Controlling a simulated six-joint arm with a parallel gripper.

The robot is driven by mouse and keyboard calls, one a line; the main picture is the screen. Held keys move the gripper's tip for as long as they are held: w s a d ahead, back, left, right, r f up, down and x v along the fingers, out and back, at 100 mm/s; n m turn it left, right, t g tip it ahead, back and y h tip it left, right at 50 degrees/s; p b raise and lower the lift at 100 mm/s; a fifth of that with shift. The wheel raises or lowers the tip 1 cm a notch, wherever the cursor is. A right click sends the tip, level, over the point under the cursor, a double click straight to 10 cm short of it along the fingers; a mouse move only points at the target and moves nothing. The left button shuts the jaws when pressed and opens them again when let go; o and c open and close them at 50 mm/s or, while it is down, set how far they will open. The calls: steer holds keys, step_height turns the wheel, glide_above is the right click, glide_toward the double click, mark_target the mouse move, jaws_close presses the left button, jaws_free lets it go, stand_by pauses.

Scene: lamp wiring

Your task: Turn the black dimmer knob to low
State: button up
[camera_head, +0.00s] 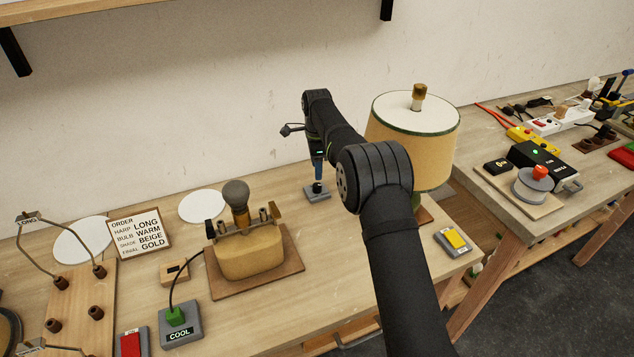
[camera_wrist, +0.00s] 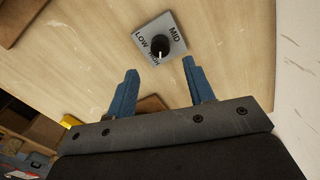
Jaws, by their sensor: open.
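The black dimmer knob (camera_wrist: 161,46) stands on a grey square plate (camera_wrist: 143,30) marked LOW and MID; a third label below the knob is partly hidden. A white mark on the knob points down in the wrist view, near that third label and away from LOW and MID. In the head view the plate (camera_head: 316,196) lies on the bench, with the knob just below my gripper (camera_head: 318,176). My gripper's blue fingers (camera_wrist: 160,66) are open and empty. In the wrist view the knob appears beyond the fingertips, between their lines; contact is not seen.
A beige-shaded lamp (camera_head: 412,140) stands right of my gripper, behind my arm. A yellow switch (camera_head: 454,240) lies at the right. Bench around the plate is clear.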

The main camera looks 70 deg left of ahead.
mark_target(317, 184)
step_height(317, 184, down, 7)
steer(key=shift+r, duration=0.1)
stand_by(0.3)
steer(key=c, duration=1)
